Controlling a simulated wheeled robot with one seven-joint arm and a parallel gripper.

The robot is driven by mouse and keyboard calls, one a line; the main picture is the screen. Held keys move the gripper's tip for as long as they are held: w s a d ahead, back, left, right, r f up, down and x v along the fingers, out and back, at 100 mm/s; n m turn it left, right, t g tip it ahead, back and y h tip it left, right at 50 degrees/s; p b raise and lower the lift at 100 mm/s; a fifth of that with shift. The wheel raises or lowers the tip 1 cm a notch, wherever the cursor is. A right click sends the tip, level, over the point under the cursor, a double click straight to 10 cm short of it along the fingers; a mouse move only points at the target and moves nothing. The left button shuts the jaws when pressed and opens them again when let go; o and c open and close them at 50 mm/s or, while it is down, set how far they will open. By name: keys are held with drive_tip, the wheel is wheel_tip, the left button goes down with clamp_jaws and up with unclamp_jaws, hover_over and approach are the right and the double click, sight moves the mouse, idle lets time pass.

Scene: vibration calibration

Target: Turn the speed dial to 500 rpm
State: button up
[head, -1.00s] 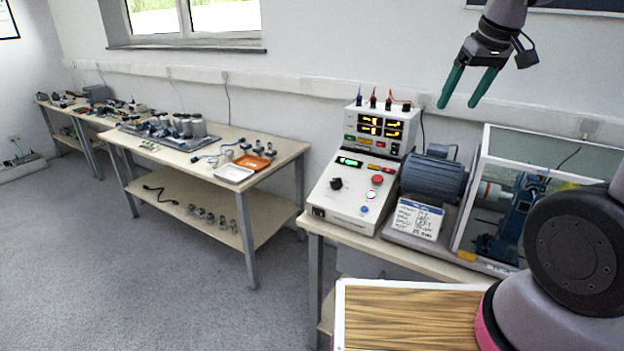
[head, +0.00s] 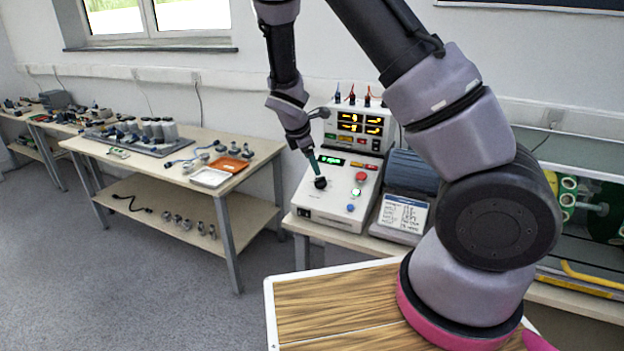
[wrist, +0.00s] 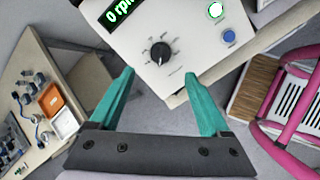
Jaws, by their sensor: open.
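The speed dial is a black knob (head: 320,183) on the sloped white panel of the control box (head: 336,203). In the wrist view the dial (wrist: 160,53) has scale marks around it, and the green display (wrist: 118,12) beside it reads "0 rpm". My gripper (head: 312,160) hangs just above the dial in the head view. In the wrist view the teal fingers of my gripper (wrist: 158,76) are apart and empty, with the dial beyond their tips, between them in the picture. I cannot tell the exact gap to the knob, but no grip on it shows.
A red button (head: 361,177), a green-lit button (head: 355,192) and a blue button (head: 350,208) sit right of the dial. A meter unit (head: 355,129) stands behind. A blue motor (head: 412,172) and a written card (head: 403,214) are to the right.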

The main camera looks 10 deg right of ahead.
sight(319, 179)
drive_tip(key=x, duration=0.9)
drive_tip(key=shift+w+d+f, duration=0.1)
drive_tip(key=shift+d+f, duration=0.05)
drive_tip(key=shift+f, duration=0.2)
clamp_jaws()
